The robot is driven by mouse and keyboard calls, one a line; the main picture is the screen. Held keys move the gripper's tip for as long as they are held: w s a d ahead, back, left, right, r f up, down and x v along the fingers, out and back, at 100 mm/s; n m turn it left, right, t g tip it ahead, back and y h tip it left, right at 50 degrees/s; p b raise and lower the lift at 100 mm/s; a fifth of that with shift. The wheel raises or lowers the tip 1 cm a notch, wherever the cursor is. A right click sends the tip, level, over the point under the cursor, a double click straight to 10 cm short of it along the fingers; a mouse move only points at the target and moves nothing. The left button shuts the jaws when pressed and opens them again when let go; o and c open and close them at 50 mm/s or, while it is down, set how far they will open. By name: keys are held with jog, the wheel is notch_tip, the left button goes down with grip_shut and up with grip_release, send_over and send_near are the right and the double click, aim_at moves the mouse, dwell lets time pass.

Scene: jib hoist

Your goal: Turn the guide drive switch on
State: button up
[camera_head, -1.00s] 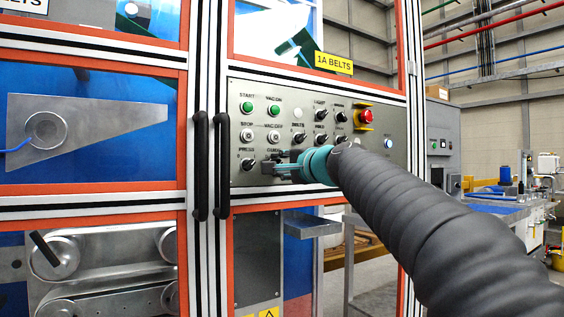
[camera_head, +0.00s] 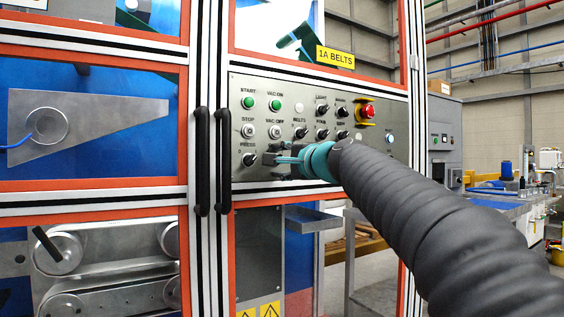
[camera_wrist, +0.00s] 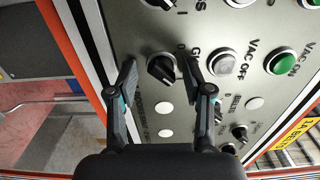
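The guide drive switch (camera_wrist: 161,69) is a black rotary knob on the grey control panel (camera_head: 385,178). In the wrist view its label is partly covered, with only "GU" readable beside it. My gripper (camera_wrist: 158,72) is open, with one finger on each side of the knob and a visible gap to it on both sides. I cannot tell how deep the fingertips reach. In the head view my gripper (camera_head: 277,159) is at the lower row of the panel and hides the guide switch and its label.
The black PRESS knob (camera_head: 249,159) is just left of my gripper. The VAC OFF button (camera_head: 276,132) and green VAC ON button (camera_head: 276,104) are above. A red emergency stop (camera_head: 368,111) is at upper right. Black door handles (camera_head: 223,160) stand left of the panel.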

jog(key=v, duration=1.2)
dwell(0.4)
